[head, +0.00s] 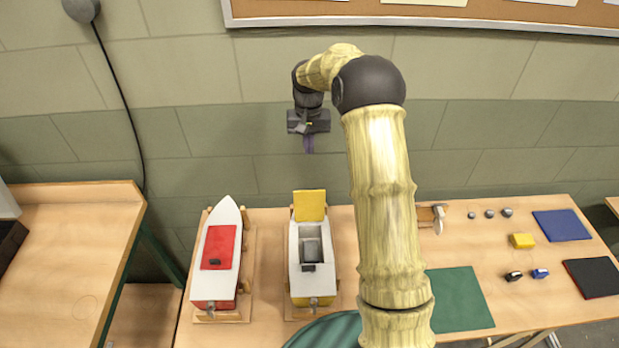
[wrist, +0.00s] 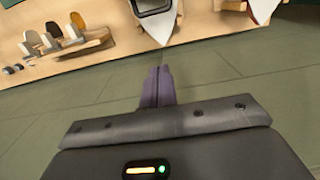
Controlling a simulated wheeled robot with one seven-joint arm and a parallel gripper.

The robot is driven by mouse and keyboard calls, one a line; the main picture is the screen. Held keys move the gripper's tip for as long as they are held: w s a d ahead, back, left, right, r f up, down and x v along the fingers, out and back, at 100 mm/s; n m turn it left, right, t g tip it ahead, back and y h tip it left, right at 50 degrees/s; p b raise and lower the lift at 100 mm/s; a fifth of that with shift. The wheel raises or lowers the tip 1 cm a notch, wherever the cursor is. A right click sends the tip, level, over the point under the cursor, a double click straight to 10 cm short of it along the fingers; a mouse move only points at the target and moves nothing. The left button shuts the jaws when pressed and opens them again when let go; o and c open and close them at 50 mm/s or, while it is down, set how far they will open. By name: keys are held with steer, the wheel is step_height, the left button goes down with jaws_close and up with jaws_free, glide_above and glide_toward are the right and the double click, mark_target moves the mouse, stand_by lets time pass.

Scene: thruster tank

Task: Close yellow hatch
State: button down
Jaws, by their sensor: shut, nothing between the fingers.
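The yellow hatch (head: 310,205) stands raised at the far end of the white and yellow boat (head: 293,262) in the head view. The boat's grey compartment (head: 312,246) is uncovered. The front of this boat also shows at the top of the wrist view (wrist: 160,30), where I cannot make out the hatch clearly. My gripper (head: 309,145) is above and beyond the hatch, in front of the wall, apart from it. Its purple fingers, also in the wrist view (wrist: 158,84), are together and empty.
A white and red boat (head: 226,218) with a red lid is left of the yellow one. Right of my arm, the bench holds a green mat (head: 460,298), a yellow block (head: 522,241), a blue mat (head: 562,225) and small parts. The tiled wall (head: 230,130) stands behind.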

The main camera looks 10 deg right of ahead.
mark_target(309, 202)
steer(key=s+f+p, duration=0.4)
steer(key=f+p, duration=0.1)
steer(key=f, duration=0.4)
steer(key=shift+a+f, duration=0.2)
steer(key=shift+a, duration=0.2)
steer(key=shift+s+a+r+b, duration=0.1)
steer(key=shift+s+b, duration=0.1)
steer(key=shift+b, duration=0.35)
steer(key=shift+s, duration=0.1)
